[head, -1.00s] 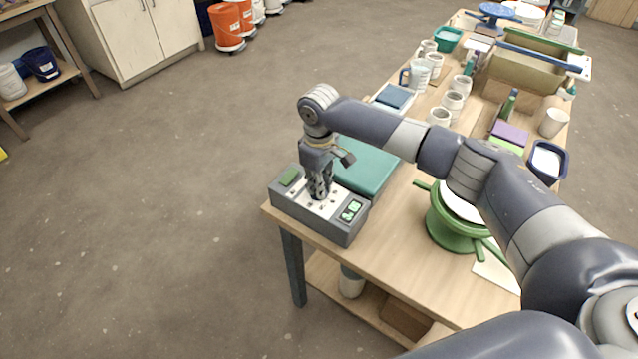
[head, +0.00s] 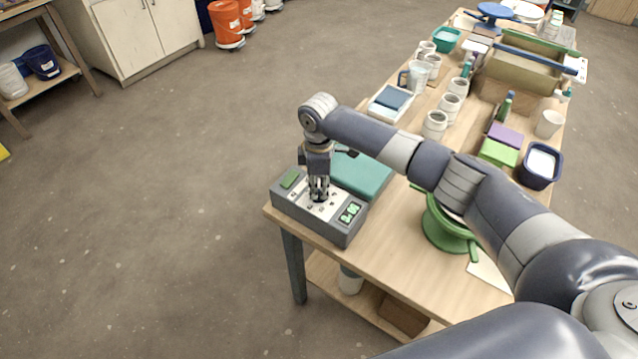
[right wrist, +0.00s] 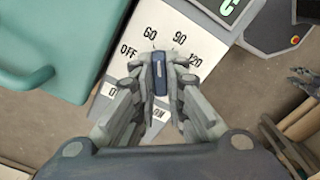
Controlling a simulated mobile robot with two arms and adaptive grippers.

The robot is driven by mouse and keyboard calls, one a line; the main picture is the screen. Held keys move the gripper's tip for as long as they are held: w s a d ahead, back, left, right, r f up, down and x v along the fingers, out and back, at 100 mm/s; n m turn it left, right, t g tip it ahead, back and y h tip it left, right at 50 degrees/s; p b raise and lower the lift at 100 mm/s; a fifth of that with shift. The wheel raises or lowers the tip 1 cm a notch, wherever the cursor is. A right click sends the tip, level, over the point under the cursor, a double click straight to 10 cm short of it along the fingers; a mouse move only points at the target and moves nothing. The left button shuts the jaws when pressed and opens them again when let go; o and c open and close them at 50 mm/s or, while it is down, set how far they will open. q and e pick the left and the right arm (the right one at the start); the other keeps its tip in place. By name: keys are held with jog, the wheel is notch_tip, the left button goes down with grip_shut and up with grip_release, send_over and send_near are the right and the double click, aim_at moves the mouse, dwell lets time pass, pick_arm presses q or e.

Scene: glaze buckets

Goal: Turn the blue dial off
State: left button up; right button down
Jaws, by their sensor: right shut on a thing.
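The blue dial (right wrist: 160,76) stands on the white scale panel (right wrist: 175,28) of a grey control box (head: 318,220). The panel is printed OFF, 60, 90 and 120, with ON partly covered. The dial's pale line points up in the right wrist view, roughly between 60 and 90. My right gripper (head: 318,196) points down at the box and is shut on the dial, one finger on each side, as the right wrist view (right wrist: 161,80) shows. In the head view the gripper hides the dial. My left gripper is in neither view.
The box sits at the near left corner of a wooden table (head: 400,258). A teal slab (head: 362,175) lies right behind it. A green banding wheel (head: 440,232) stands to the right, partly behind my arm. Several white cups (head: 434,124) stand farther back.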

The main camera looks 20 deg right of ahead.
jog(key=n, duration=0.5)
jog(key=shift+n+p, duration=0.3)
jog(key=shift+p, duration=0.1)
jog(key=n, duration=0.5)
jog(key=shift+n, duration=0.3)
jog(key=c, duration=1.6)
grip_release()
jog(key=shift+c, duration=0.2)
jog(key=shift+r, duration=0.1)
notch_tip(320, 180, up, 12)
jog(key=shift+a, duration=0.1)
